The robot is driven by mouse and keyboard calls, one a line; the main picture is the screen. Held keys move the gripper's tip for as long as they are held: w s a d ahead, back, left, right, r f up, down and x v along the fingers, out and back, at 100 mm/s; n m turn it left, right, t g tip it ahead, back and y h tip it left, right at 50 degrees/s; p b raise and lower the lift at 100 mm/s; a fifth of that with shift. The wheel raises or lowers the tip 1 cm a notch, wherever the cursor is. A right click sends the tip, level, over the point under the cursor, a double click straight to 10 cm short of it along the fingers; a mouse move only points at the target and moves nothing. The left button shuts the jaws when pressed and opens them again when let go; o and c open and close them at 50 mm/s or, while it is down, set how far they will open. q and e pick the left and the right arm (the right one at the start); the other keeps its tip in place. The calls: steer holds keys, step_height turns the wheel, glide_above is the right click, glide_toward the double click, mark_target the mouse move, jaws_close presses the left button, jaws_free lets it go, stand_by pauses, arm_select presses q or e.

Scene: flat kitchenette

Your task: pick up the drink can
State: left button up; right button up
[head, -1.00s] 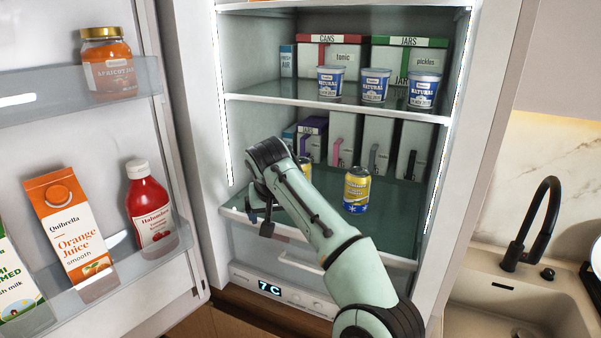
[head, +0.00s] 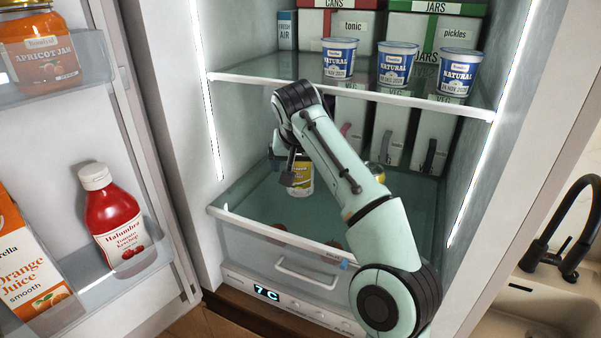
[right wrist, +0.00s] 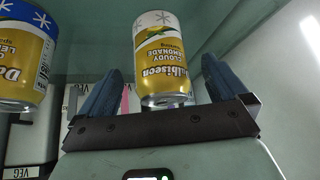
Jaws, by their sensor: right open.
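A yellow drink can (head: 301,180) stands on the fridge's lower shelf, partly hidden by my right gripper (head: 287,173). In the right wrist view the same can (right wrist: 163,62), labelled cloudy lemonade, appears upside down between the two open fingers. The fingers lie either side of it with gaps showing; I cannot tell how deep it sits between them. A second yellow can (head: 377,171) is mostly hidden behind my right arm; it shows at the left of the right wrist view (right wrist: 24,55). My left gripper is not in view.
The upper shelf (head: 350,92) holds several yogurt tubs (head: 397,65) above the gripper. Cartons (head: 392,134) stand behind the cans. The open door at left carries a ketchup bottle (head: 113,220), juice carton (head: 28,270) and apricot jar (head: 40,50). The front of the lower shelf is clear.

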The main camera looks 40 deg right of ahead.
steer(key=x, duration=0.4)
steer(key=shift+w+d+r, duration=0.1)
steer(key=shift+w+d, duration=0.05)
steer(key=c, duration=1.3)
steer(key=shift+c, duration=0.2)
steer(key=shift+r, duration=0.15)
